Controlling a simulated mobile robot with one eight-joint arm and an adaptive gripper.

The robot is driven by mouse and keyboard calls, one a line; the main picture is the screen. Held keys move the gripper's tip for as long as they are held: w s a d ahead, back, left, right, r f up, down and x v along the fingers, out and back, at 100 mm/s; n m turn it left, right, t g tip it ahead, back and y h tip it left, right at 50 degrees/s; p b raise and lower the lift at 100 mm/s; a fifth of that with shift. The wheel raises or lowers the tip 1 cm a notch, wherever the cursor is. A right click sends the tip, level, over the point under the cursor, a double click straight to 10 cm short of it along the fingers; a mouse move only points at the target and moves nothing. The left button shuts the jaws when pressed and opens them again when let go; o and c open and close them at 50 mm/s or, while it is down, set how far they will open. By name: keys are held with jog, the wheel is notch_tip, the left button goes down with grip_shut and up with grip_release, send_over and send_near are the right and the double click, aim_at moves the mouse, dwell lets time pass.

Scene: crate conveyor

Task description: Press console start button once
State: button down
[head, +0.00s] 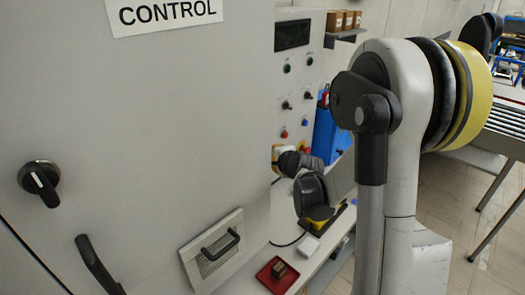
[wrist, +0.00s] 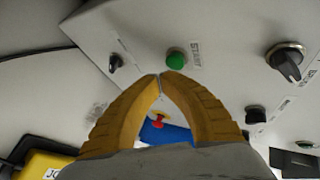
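The green start button (wrist: 176,58) stands on a light grey console panel in the wrist view, with a START label beside it. My gripper (wrist: 162,75) is shut and empty, its yellow fingertips meeting just below and left of the button in the picture. A small part of the panel shows between tips and button; I cannot tell how far apart they are in depth. In the head view the console (head: 293,82) carries green, red and blue buttons and a dark display. I cannot tell there which is the start button. My wrist partly hides the lower console.
Black knobs (wrist: 285,62) sit on both sides of the start button. A red button (wrist: 160,120) shows between my fingers. In the head view a large cabinet (head: 150,130) with handles fills the left, and a red tray (head: 262,283) lies below.

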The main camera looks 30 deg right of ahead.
jog(key=shift+w, duration=0.1)
dwell(0.4)
jog(key=shift+w+a, duration=0.15)
jog(key=shift+w, duration=0.15)
jog(key=shift+w+a, duration=0.15)
jog(key=shift+w, duration=0.25)
dwell(0.7)
jog(key=shift+s, duration=0.1)
jog(key=shift+s+d+b, duration=0.3)
jog(key=shift+s, duration=0.4)
jog(key=shift+s, duration=0.1)
jog(key=s, duration=0.1)
jog(key=s+d, duration=0.1)
jog(key=s, duration=0.2)
jog(key=shift+s+d, duration=0.25)
jog(key=shift+d, duration=0.1)
dwell(0.8)
